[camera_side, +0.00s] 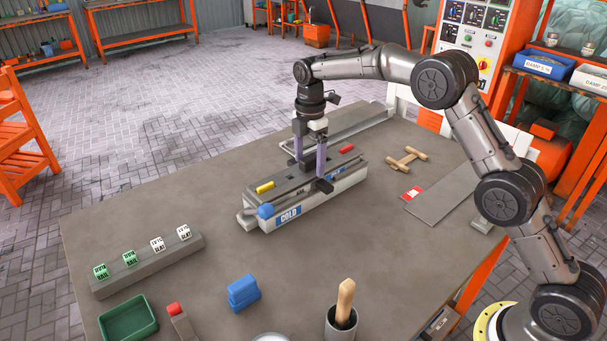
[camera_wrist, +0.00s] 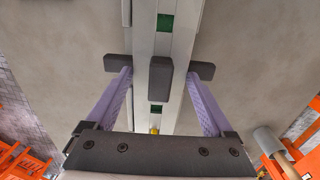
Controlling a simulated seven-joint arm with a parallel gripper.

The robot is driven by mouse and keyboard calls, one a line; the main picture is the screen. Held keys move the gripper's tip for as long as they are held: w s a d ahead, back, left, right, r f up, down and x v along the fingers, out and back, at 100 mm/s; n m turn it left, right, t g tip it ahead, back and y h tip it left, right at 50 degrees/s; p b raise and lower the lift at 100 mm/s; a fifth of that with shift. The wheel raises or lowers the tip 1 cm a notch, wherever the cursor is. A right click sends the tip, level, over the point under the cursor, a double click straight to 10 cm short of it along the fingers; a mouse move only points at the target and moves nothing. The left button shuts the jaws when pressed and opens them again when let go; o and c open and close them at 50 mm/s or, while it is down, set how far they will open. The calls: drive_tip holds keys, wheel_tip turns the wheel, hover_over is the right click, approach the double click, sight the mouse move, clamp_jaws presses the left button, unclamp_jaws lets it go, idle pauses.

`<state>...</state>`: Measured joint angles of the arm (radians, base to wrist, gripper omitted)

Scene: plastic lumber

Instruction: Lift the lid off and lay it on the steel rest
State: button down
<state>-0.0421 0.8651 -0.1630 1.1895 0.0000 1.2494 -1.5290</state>
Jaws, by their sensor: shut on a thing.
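The long grey mould (camera_side: 318,204) with a blue COLD label lies on the bench, its grey lid (camera_side: 283,188) along the top. I cannot tell whether there is a gap between them. My gripper (camera_side: 310,168) points down over the middle with its purple fingers spread wide, shut on the lid. In the wrist view, my gripper's fingers (camera_wrist: 159,72) reach dark blocks on both sides of the lid (camera_wrist: 180,40), and a dark block (camera_wrist: 159,80) stands between them. A flat grey plate (camera_side: 440,199) with a red-and-white label lies to the right; it may be the steel rest.
A grey tray-like frame (camera_side: 363,121) lies behind the mould. A wooden piece (camera_side: 407,157) lies right of it. Labelled blocks on a bar (camera_side: 150,264), a green tray (camera_side: 128,319), blue blocks (camera_side: 243,292) and a cup with a wooden handle (camera_side: 341,324) stand in front.

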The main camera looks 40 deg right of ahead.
drive_tip(key=shift+r, duration=2.45)
drive_tip(key=s+d, duration=0.1)
drive_tip(key=d, duration=0.3)
drive_tip(key=s+d, duration=0.1)
drive_tip(key=d, duration=0.2)
drive_tip(key=s+d+f, duration=0.1)
drive_tip(key=d, duration=0.3)
drive_tip(key=shift+s+d, duration=0.15)
drive_tip(key=shift+d, duration=0.2)
drive_tip(key=s+d, duration=0.6)
drive_tip(key=d, duration=0.4)
hover_over(453, 188)
wheel_tip(453, 188, down, 3)
drive_tip(key=shift+f, duration=0.1)
drive_tip(key=shift+f, duration=3.45)
drive_tip(key=shift+f, duration=0.6)
